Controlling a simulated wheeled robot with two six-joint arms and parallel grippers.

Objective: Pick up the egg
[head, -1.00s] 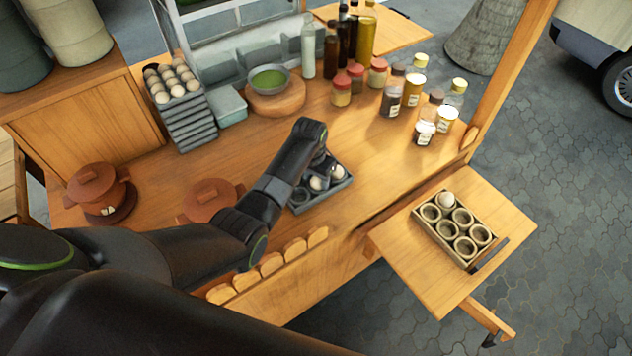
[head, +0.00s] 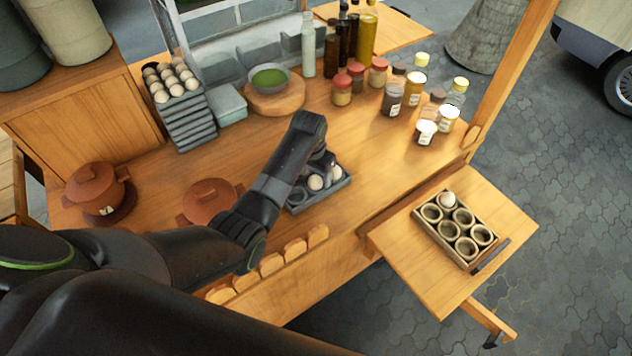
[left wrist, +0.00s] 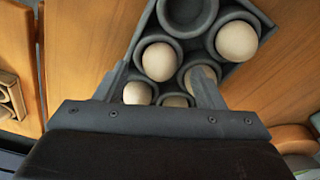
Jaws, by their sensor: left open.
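A dark grey egg tray (head: 340,184) with round cups sits near the front edge of the wooden counter. It holds several pale eggs; one egg (head: 315,182) shows beside my left gripper (head: 324,166), which hides part of the tray. In the left wrist view, my left gripper (left wrist: 160,76) is open over the tray, its fingers apart among the cups. An egg (left wrist: 160,62) lies between and just beyond the fingertips, and another egg (left wrist: 237,41) is at the right. Eggs nearer the palm are partly hidden. One cup (left wrist: 187,10) is empty. My right gripper is out of view.
A second carton (head: 455,230) with one egg (head: 447,199) stands on the side shelf at right. Lidded clay pots (head: 97,187) are at left.

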